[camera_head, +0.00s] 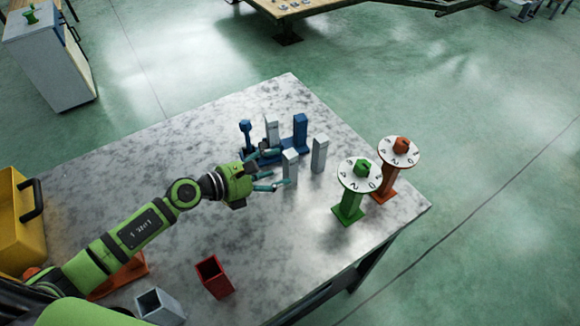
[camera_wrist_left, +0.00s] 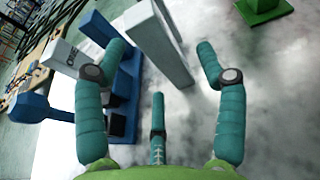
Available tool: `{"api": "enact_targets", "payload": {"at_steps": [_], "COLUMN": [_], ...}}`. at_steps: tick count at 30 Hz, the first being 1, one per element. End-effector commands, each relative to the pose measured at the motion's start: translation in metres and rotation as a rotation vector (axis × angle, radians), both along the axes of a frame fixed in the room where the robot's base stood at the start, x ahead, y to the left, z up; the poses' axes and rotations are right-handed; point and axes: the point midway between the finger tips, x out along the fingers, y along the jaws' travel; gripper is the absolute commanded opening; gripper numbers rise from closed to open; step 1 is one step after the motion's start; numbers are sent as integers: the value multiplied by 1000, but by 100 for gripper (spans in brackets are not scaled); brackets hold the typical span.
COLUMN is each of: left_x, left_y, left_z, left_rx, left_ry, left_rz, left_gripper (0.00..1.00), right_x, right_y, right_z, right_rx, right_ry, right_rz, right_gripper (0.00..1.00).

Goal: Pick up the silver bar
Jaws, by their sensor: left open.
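My left gripper is open and empty, with teal fingers spread. In the left wrist view, a pale bar (camera_wrist_left: 158,42) rises tilted just beyond and between the two outer fingertips; I cannot tell whether they touch it. My right gripper is not in view.
Green (camera_head: 349,205) and orange (camera_head: 386,187) dial stands are to the right. A red open box (camera_head: 213,277), a grey box (camera_head: 160,307) and a yellow case (camera_head: 20,225) are nearer. The table's far left is clear.

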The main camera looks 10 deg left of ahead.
Motion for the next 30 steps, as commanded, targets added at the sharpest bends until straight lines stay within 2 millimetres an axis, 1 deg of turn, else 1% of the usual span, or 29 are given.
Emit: {"api": "enact_targets", "payload": {"at_steps": [2, 4, 9, 12, 17, 18, 20, 21, 22, 23, 27, 30], "left_x": [9, 17, 31, 34, 33, 33, 33, 33, 33, 33, 34, 34], "left_y": [-9, -17, -31, -33, -33, -33, -33, -33, -33, -33, -33, -33], "left_z": [-1, -4, -11, -14, -14, -14, -14, -14, -14, -14, -14, -14], "left_rx": [-4, -3, -2, 0, 1, 1, 1, 1, 1, 1, 0, 0], "left_ry": [0, -1, -1, 0, 0, 0, 0, 1, 1, 1, -1, -1], "left_rz": [1, 1, 1, 0, 0, 0, 0, 0, 0, 0, 1, 1], "left_gripper": [71, 71, 71, 71, 71, 67, 43, 27, 15, 6, 6, 5], "right_x": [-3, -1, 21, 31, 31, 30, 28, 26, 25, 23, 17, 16], "right_y": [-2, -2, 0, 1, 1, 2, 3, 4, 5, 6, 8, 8], "right_z": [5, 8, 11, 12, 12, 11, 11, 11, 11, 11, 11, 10], "right_rx": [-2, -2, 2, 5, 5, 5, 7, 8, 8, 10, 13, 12], "right_ry": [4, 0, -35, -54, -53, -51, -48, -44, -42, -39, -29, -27], "right_rz": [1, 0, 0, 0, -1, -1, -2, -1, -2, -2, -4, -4], "right_gripper": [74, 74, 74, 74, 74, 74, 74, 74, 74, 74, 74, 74]}}
